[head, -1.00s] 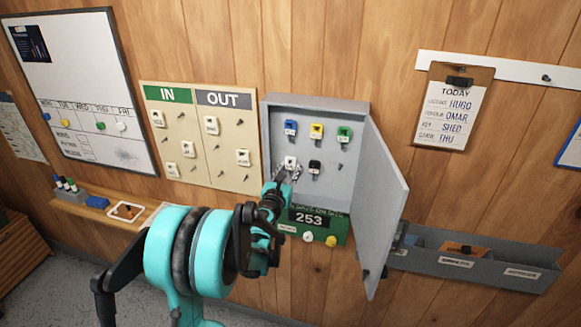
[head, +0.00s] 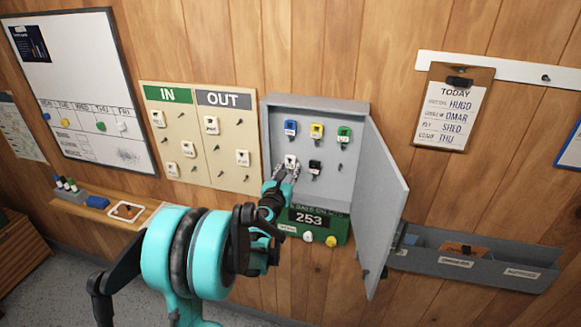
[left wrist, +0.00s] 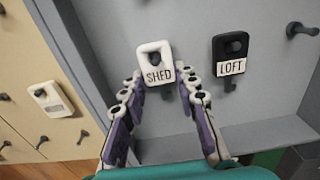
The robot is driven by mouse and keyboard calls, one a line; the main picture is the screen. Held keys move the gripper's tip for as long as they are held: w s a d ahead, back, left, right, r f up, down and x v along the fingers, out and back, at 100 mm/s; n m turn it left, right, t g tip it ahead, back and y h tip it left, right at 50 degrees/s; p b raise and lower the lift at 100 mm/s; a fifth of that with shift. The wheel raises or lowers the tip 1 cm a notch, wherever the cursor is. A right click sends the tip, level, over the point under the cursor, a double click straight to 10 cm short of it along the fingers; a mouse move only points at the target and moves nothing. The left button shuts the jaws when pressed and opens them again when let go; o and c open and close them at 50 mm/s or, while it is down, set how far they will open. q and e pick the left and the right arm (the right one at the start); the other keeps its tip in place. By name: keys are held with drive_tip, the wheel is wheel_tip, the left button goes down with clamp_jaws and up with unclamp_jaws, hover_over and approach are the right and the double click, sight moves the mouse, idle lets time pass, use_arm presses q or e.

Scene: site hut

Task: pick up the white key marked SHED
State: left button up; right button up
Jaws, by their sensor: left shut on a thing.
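The white key marked SHED (head: 290,160) hangs on a hook in the lower row of the open grey key cabinet. In the left wrist view the white SHED tag (left wrist: 154,62) is upright, with the dark hook showing through its hole. My left gripper (head: 287,171) reaches up to it from below. Its fingertips (left wrist: 160,77) are shut on the tag's two sides near its lower part. The tag still sits at its hook. My right gripper is not in view.
The black LOFT key (left wrist: 231,52) hangs close by on the right. Blue (head: 290,128), yellow (head: 317,131) and green (head: 344,134) keys hang above. The cabinet door (head: 386,215) stands open at the right. The IN/OUT board (head: 203,165) is at the left.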

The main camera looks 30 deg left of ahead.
use_arm(q)
drive_tip(key=v, duration=0.7)
idle(0.8)
